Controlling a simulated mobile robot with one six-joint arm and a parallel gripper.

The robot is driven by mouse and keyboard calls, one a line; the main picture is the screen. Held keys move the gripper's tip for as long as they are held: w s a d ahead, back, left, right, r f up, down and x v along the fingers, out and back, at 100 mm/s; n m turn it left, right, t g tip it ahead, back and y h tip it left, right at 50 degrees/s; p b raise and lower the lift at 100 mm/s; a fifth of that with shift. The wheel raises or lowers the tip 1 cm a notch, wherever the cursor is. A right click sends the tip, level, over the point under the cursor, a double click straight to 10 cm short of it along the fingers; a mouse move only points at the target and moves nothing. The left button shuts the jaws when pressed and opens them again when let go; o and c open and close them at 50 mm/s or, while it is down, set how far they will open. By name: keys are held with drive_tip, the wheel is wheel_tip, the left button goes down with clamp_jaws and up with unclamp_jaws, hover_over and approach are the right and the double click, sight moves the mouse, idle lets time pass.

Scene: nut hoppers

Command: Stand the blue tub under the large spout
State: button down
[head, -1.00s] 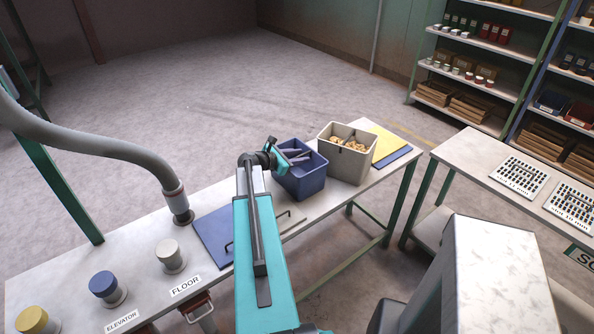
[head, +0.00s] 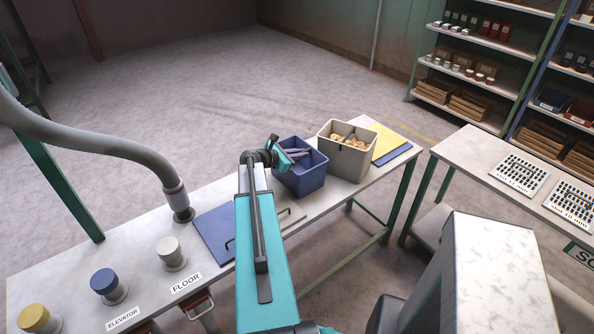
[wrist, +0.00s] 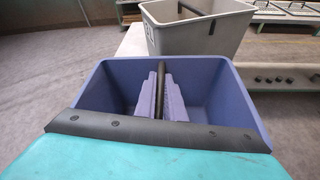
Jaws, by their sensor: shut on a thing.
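The blue tub (head: 303,182) stands upright on the long white table, left of the grey tub. In the wrist view, the blue tub (wrist: 232,105) fills the middle, with a dark bar (wrist: 161,80) running across its opening. My gripper (head: 296,154) reaches down into its opening. Its two purple-grey fingers (wrist: 160,100) are closed on either side of the bar. The tub looks empty apart from the fingers. I cannot pick out the large spout for certain; a brown-red fitting (head: 198,306) hangs below the front table edge under the FLOOR label.
The grey tub (head: 360,165) with tan contents stands close behind the blue tub. A blue lid (head: 212,228) lies to the left, yellow and blue panels (head: 392,145) to the right. A hose (head: 100,148) enters the table. A side table (head: 470,165) stands right.

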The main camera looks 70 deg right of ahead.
drive_tip(key=shift+r, duration=0.15)
drive_tip(key=shift+r+b, duration=1.4)
drive_tip(key=shift+r, duration=3.6)
